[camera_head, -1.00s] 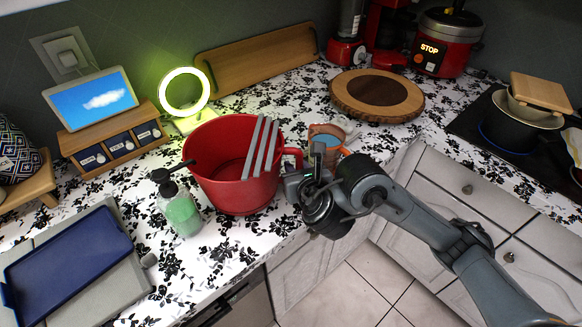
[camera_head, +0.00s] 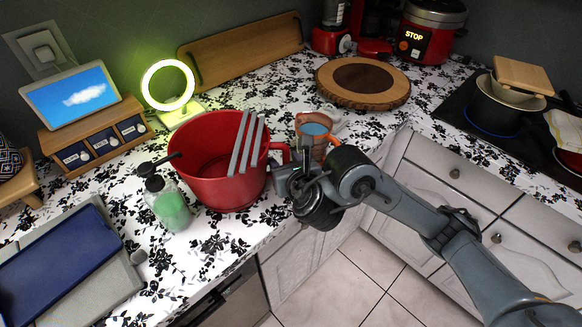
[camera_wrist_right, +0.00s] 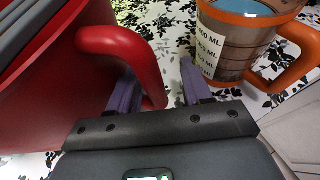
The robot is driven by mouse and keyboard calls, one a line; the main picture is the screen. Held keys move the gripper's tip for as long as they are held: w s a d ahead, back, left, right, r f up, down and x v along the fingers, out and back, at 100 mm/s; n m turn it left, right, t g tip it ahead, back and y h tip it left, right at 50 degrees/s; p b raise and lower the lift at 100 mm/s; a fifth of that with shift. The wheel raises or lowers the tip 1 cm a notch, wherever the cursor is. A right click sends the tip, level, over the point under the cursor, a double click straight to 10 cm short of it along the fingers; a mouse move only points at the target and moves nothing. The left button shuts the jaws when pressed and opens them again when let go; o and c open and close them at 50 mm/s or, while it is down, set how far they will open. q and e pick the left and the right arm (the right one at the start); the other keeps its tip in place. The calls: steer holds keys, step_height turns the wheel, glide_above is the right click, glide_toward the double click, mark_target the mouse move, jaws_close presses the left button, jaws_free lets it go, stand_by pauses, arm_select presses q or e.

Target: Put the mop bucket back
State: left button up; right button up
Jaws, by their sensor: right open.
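The red mop bucket (camera_head: 205,185) stands upright on the patterned counter, with grey bars across the right of its rim. Its handle (camera_head: 279,149) faces my right gripper (camera_head: 288,170). In the right wrist view the bucket handle (camera_wrist_right: 120,48) curves close in front of the open right gripper (camera_wrist_right: 158,85). The left finger in that view is at the handle loop, partly overlapping it, and the right finger is outside it. I cannot tell whether either touches. My left gripper is not in view.
An orange-handled measuring cup (camera_head: 316,137) stands just right of the bucket handle, close to my right gripper. A green soap bottle (camera_head: 168,204) is at the bucket's left. A ring lamp (camera_head: 168,86) and round wooden board (camera_head: 363,82) stand behind. The floor (camera_head: 365,275) is clear.

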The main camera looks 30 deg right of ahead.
steer(key=shift+r, duration=0.3)
steer(key=p+v, duration=0.9)
steer(key=v, duration=0.3)
steer(key=s+f+m+g+y, duration=0.1)
steer(key=s+f+m+g, duration=0.3)
steer(key=s+f+m, duration=0.4)
steer(key=s+a+f+m+g+y, duration=0.1)
steer(key=s+f+m+g, duration=0.4)
steer(key=m, duration=1.8)
steer(key=s+f+y, duration=0.1)
steer(key=s+f, duration=0.3)
steer(key=f, duration=0.3)
steer(key=shift+f+g, duration=0.2)
steer(key=shift+g, duration=0.1)
steer(key=shift+a, duration=0.15)
